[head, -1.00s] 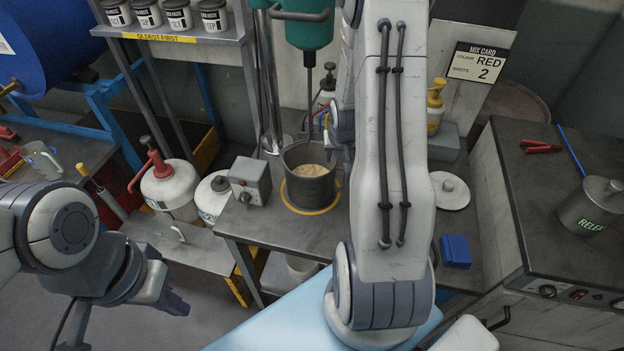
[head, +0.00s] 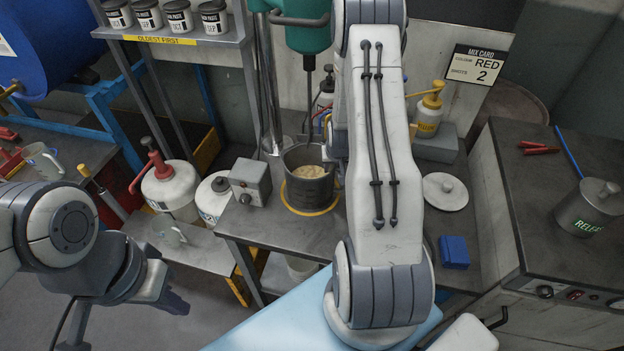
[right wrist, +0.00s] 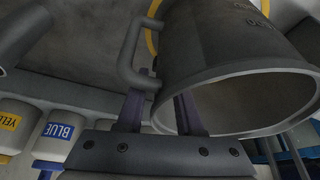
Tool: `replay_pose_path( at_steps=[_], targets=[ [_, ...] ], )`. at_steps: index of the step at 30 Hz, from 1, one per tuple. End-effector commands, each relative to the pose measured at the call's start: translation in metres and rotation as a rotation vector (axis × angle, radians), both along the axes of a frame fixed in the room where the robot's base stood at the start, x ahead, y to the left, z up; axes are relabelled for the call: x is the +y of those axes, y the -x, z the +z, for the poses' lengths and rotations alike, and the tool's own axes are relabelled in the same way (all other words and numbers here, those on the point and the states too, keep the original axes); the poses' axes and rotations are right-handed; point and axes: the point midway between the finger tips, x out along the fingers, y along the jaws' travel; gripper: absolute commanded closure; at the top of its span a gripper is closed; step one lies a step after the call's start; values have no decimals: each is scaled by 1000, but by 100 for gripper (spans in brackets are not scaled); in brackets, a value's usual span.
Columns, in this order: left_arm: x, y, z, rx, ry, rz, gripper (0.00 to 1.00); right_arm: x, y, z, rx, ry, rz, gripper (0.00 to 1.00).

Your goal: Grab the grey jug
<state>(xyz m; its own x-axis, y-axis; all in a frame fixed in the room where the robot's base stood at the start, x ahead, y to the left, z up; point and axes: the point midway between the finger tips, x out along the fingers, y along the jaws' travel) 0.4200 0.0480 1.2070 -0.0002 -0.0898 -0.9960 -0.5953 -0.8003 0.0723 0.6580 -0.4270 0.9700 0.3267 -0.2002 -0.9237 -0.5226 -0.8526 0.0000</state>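The grey jug (head: 311,191) stands upright on a yellow ring on the bench, with a cream-coloured mass inside. In the right wrist view the jug (right wrist: 215,55) fills the upper right, its rim towards the camera and its handle (right wrist: 130,50) on the left. My right gripper (right wrist: 160,112) is open at the rim and handle. Its left finger is beside the handle's near end and its right finger overlaps the rim. I cannot tell whether they touch. In the head view my forearm hides this gripper. My left gripper (head: 176,302) hangs low at left, away from the jug; its opening is unclear.
A green mixer (head: 307,32) hangs above and behind the jug. A grey control box (head: 250,181) stands left of it. A round lid (head: 445,191), a blue block (head: 454,252) and a yellow pump bottle (head: 428,112) are to the right. Clear jugs (head: 43,160) stand far left.

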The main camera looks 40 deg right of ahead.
Motion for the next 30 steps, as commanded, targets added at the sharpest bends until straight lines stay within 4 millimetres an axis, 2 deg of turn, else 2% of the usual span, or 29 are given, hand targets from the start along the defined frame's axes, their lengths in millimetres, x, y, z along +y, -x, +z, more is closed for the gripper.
replay_pose_path(
  at_steps=[1, 2, 3, 30],
  targets=[
    [0, 0, 0, 0, 0, 0, 100, 0, 0, 0, 0, 0, 0, 87],
    [0, 0, 0, 0, 0, 0, 100, 0, 0, 0, 0, 0, 0, 98],
    [0, 0, 0, 0, 0, 0, 100, 0, 0, 0, 0, 0, 0, 100],
    [0, 0, 0, 0, 0, 0, 100, 1, 1, 0, 4, -2, 1, 100]
  ],
)
